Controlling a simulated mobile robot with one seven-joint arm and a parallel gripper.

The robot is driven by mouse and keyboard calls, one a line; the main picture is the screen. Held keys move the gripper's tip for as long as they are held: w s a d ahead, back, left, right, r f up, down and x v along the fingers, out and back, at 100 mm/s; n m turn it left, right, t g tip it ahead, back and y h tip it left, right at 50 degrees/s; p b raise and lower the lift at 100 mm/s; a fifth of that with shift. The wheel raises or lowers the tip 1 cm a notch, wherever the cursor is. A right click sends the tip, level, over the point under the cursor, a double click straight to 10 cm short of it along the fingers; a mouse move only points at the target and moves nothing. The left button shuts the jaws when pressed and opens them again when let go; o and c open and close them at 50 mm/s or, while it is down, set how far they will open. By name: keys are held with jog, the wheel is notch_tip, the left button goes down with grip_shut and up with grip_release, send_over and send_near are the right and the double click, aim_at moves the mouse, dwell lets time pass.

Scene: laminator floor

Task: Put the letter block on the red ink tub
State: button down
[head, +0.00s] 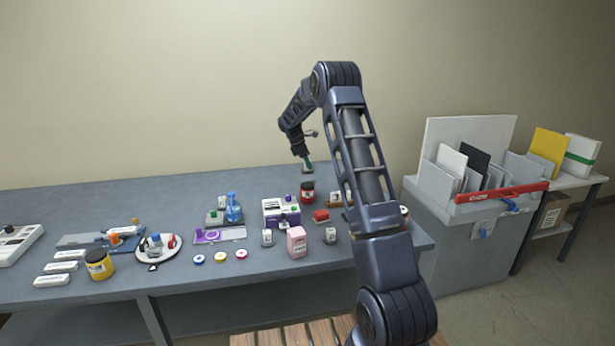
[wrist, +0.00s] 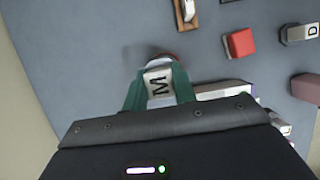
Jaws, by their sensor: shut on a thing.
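My gripper (head: 307,168) has green fingers, and in the wrist view (wrist: 158,92) they are shut on a white letter block (wrist: 159,84) marked M. In the head view the block is too small to make out between the fingers. The red ink tub (head: 307,193) stands upright on the grey table, just below my gripper in the head view. In the wrist view a round top with a reddish edge shows behind the block, mostly hidden by it. I cannot tell whether block and tub touch.
A purple and white box (head: 280,213) stands left of the tub. A red block (head: 321,215) and a wooden-based piece (head: 335,200) lie right of it. Other letter blocks (head: 267,237) and a pink container (head: 297,243) stand nearer the front. The table behind the tub is clear.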

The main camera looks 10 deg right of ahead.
jog(key=shift+f, duration=3.05)
jog(key=shift+f, duration=0.1)
jog(key=c, duration=1.1)
grip_release()
